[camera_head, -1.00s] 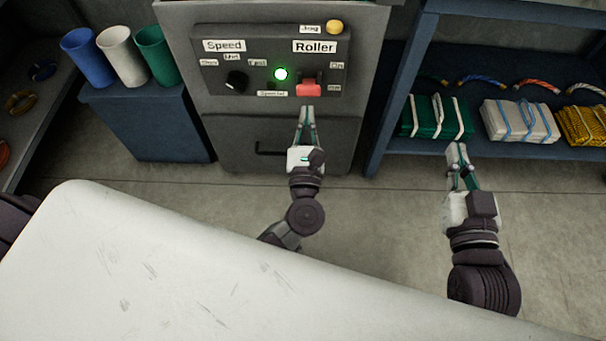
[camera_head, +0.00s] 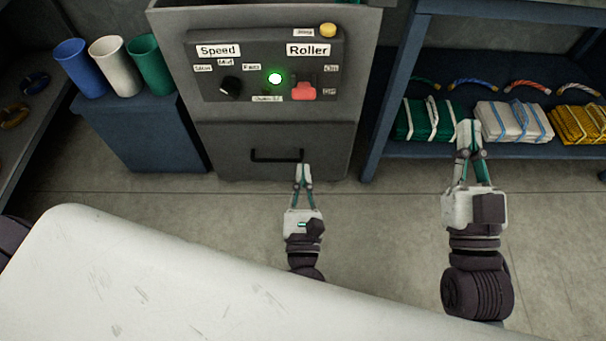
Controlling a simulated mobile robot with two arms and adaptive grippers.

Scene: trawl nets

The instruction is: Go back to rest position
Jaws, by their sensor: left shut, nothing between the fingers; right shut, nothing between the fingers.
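My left gripper (camera_head: 303,168) is shut and empty. Its tip shows just below the drawer handle of the grey control cabinet (camera_head: 215,150), apart from the red roller switch (camera_head: 303,89). My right gripper (camera_head: 468,126) is shut and empty, and its tip shows in front of the green net bundle on the shelf. The panel carries a black speed knob (camera_head: 230,87), a lit green lamp (camera_head: 275,78) and a yellow jog button (camera_head: 328,30).
A pale worn surface (camera_head: 150,280) fills the lower left. A blue shelf unit at right holds green (camera_head: 420,120), white (camera_head: 512,122) and yellow (camera_head: 580,124) bundles. Blue, white and green cups (camera_head: 150,64) stand on a blue cabinet (camera_head: 150,135). Grey floor lies between.

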